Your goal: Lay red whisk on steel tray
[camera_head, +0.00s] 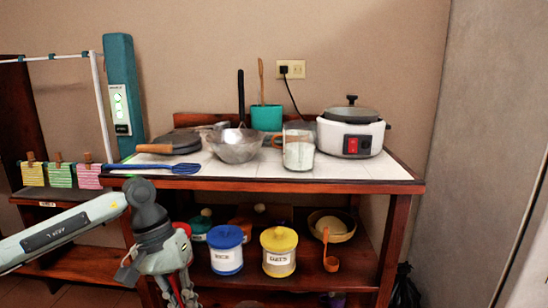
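I cannot make out a red whisk or a steel tray for certain in the head view. A blue-handled utensil (158,168), whisk-like or slotted, lies along the left front edge of the white-tiled worktop (330,175), its handle jutting past the edge. My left gripper (178,298) points down, below worktop height, in front of the lower shelf's left end. Its fingertips run to the bottom edge of the view; a small reddish patch shows among them, and I cannot tell whether it is something held. My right gripper is not in view.
A steel bowl (235,147), dark pan (176,142), glass jar (299,153), teal utensil pot (266,117) and white cooker (350,136) crowd the worktop. Its front right is clear. Blue (226,256) and yellow-lidded (279,257) canisters stand on the shelf below.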

